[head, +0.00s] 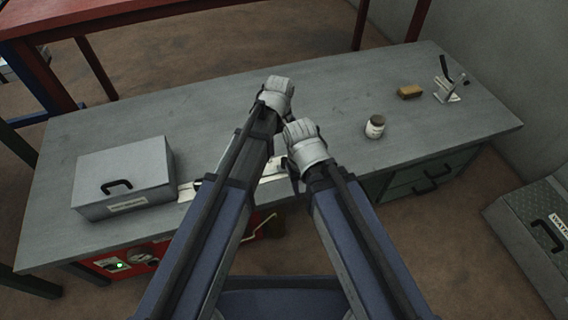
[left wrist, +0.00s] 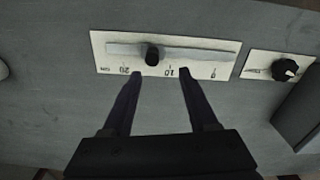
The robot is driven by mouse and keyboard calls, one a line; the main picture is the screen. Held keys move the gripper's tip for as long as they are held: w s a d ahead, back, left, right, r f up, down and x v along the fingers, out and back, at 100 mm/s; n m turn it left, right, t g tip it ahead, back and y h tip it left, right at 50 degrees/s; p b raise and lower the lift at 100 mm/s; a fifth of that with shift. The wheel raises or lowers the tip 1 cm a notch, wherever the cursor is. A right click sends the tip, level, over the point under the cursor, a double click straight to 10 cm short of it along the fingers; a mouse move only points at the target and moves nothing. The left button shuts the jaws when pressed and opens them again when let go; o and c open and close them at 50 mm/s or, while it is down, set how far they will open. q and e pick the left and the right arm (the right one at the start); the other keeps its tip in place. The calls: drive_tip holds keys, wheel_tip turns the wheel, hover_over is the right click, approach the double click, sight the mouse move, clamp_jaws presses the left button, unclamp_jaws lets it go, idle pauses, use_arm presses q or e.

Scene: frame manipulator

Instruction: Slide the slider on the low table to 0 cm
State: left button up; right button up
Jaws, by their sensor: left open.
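The slider plate (left wrist: 215,52) is a white scale plate on the grey low table (head: 330,95), with marks for 20, 10 and 0. In the left wrist view its black knob (left wrist: 152,55) stands between the 20 and 10 marks, and 0 lies to the right. My left gripper (left wrist: 160,72) is open and empty. Its fingertips reach the plate's lower edge, with the knob just beyond the gap between them. In the head view my arms hide most of the plate (head: 272,167).
A dial (left wrist: 285,69) sits on its own plate beyond the 0 end. A grey box (head: 120,175) stands close to it. A jar (head: 375,127), a brown block (head: 410,91) and a small lever device (head: 449,90) are on the table's right part. The table's far middle is clear.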

sight(284, 157)
use_arm(q)
drive_tip(key=shift+w+d, duration=0.25)
drive_tip(key=shift+d, duration=0.4)
drive_tip(key=shift+f, duration=0.15)
wheel_tip(284, 157, down, 8)
drive_tip(key=b, duration=0.8)
drive_tip(key=shift+r, duration=0.2)
clamp_jaws()
idle(0.5)
